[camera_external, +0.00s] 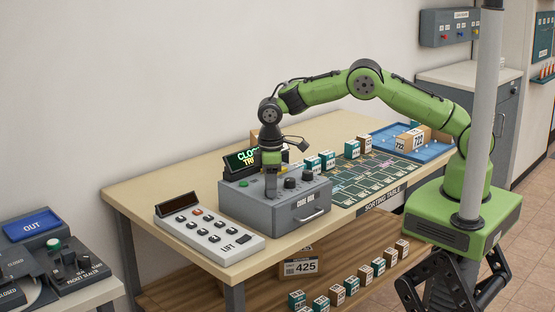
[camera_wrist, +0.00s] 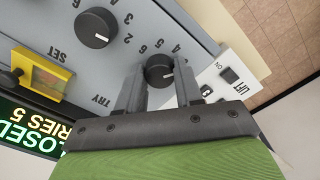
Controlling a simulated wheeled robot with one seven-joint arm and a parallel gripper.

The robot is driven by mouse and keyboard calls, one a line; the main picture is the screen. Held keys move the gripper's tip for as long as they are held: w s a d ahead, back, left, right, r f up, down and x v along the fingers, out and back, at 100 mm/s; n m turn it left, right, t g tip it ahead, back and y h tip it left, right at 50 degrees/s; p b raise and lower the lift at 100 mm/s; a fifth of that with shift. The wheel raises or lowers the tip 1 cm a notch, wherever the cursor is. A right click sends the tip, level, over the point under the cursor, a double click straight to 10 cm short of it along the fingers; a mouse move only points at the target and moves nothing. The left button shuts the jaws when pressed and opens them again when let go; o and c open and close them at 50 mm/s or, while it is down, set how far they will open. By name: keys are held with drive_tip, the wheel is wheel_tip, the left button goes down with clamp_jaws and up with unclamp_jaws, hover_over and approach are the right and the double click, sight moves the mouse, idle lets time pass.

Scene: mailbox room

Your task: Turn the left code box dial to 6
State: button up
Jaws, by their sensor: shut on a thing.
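The grey code box (camera_external: 255,212) stands on the sorting table, its top carrying several black dials and a green button (camera_external: 243,183). My gripper (camera_external: 272,192) points straight down onto the left part of its top. In the wrist view my gripper (camera_wrist: 160,85) has a finger on each side of the left dial (camera_wrist: 159,68) and is shut on it. The dial's white mark faces right in that view; digits 4, 5 and 6 show above it. The exact digit it marks is unclear. Another dial (camera_wrist: 95,28) stands clear of the fingers.
A yellow guard (camera_wrist: 42,75) by SET and a lit sign (camera_wrist: 28,128) reading CLOSED are beside the dials in the wrist view. The lift keypad (camera_external: 208,236) sits close left of the box. A sorting board (camera_external: 375,178) and a blue tray (camera_external: 432,150) lie to the right.

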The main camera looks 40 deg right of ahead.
drive_tip(key=n+b, duration=0.1)
drive_tip(key=n, duration=0.4)
drive_tip(key=shift+n, duration=0.3)
drive_tip(key=n+b, duration=0.1)
drive_tip(key=n, duration=0.4)
drive_tip(key=n+b, duration=0.1)
drive_tip(key=n, duration=0.4)
drive_tip(key=shift+n, duration=0.4)
drive_tip(key=shift+n+b, duration=0.65)
drive_tip(key=shift+n, duration=1.65)
drive_tip(key=shift+r, duration=0.1)
drive_tip(key=o, duration=1)
drive_tip(key=shift+o, duration=0.2)
